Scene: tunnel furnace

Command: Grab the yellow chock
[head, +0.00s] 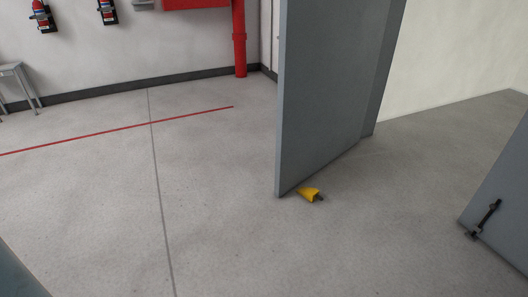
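The yellow chock (309,194) lies on the grey floor at the foot of a grey door, right of the middle of the head view. It sits at the door's lower edge, close to the door's near bottom corner. Its right end is dark. I cannot tell whether it is wedged under the door or only beside it. Neither of my grippers shows in the head view.
The grey door (328,90) stands open. Another grey panel (500,210) with a dark bolt (485,218) is at the right edge. The floor left of the chock is clear.

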